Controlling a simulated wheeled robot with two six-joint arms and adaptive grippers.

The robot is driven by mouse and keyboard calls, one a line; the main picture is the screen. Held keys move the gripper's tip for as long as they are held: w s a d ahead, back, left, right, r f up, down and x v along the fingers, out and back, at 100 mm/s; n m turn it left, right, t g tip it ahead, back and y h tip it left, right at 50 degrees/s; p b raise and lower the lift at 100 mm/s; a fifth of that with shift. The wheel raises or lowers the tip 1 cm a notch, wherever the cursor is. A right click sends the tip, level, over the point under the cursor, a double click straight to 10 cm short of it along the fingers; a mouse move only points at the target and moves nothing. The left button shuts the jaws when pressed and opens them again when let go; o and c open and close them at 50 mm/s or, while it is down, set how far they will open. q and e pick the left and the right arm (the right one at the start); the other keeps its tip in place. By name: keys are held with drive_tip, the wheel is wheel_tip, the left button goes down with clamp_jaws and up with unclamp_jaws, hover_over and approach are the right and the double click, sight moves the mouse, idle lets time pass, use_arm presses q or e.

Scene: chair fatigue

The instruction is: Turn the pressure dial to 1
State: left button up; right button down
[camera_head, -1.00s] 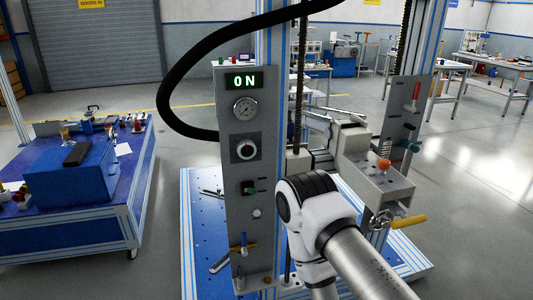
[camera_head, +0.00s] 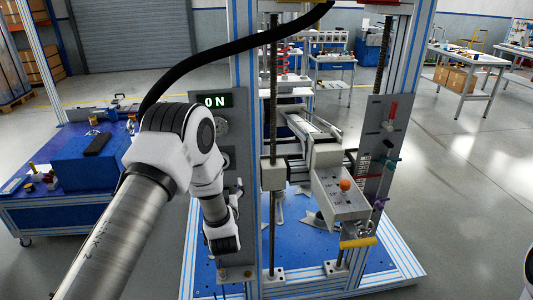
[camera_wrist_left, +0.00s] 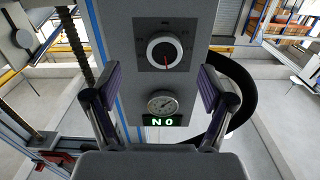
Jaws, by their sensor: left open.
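The pressure dial (camera_wrist_left: 164,51) is a round knob with a white ring and dark face on the grey control panel (camera_wrist_left: 190,15). In the left wrist view the panel is upside down, and the dial's red mark points down; its scale labels are too small to read. My left gripper (camera_wrist_left: 153,80) is open, its two fingers wide apart on either side of the panel, with the dial between and beyond them, apparently untouched. In the head view my left arm covers most of the dial (camera_head: 226,158) and hides the fingers.
A green ON display (camera_head: 214,101) and a round gauge (camera_wrist_left: 162,104) share the panel. A black hose (camera_head: 235,48) arches over it. A machine unit with an orange knob (camera_head: 345,184) stands right of it. A blue workbench (camera_head: 60,215) stands left.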

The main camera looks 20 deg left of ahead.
use_arm(q)
drive_tip(key=r+p+x, duration=0.1)
drive_tip(key=p+x, duration=0.1)
drive_tip(key=x, duration=0.6)
drive_tip(key=shift+a+r+p, duration=0.3)
drive_tip(key=shift+a+r, duration=0.05)
drive_tip(key=shift+a, duration=0.1)
drive_tip(key=shift+s, duration=0.15)
drive_tip(key=c, duration=1.2)
use_arm(e)
drive_tip(key=r, duration=0.3)
drive_tip(key=shift+a+r, duration=0.2)
